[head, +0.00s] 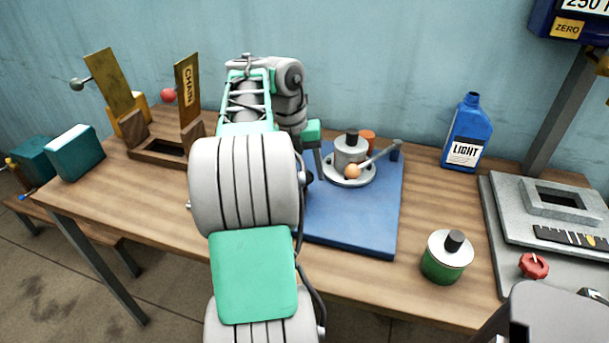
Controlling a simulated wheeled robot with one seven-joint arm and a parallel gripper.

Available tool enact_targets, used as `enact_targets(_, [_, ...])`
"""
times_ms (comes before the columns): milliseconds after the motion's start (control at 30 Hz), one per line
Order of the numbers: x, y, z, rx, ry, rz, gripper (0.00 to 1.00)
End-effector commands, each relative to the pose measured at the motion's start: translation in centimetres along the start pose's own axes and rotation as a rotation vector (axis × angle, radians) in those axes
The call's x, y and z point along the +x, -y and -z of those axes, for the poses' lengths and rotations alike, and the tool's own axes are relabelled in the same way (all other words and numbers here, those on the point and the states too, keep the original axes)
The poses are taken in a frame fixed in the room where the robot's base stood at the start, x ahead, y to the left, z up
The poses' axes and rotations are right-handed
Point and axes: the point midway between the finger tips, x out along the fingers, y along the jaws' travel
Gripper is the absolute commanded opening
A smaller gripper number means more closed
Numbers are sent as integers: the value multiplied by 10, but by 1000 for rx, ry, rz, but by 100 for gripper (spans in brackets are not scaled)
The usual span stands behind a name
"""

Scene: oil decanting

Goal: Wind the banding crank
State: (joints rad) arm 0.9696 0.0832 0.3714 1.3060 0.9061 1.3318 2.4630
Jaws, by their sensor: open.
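A grey device with a round flanged base (349,178) and a dark-topped cylinder stands on a blue board (350,228) on the bench. An orange-brown piece (368,138) shows behind the cylinder. My gripper (318,160) is just left of the device, apart from the knob, and open. My own arm hides part of the gripper and the left part of the board.
A green pot with a white lid (446,258) stands front right. A blue LIGHT bottle (463,135) stands behind, and a scale with a red knob (533,265) at right. A wooden frame with upright plates (150,153) and a teal block (76,152) are at left.

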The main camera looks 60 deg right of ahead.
Motion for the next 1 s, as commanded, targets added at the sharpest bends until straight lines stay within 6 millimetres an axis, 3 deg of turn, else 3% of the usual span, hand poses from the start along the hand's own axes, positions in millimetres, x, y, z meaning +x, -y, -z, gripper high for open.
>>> enact_targets(100, [-1, 0, 0, -1, 0, 0, 55])
enact_targets(767, [-1, 0, 0, -2, 0, 0, 1])
enact_targets(1000, [-1, 0, 0, -2, 0, 0, 0])
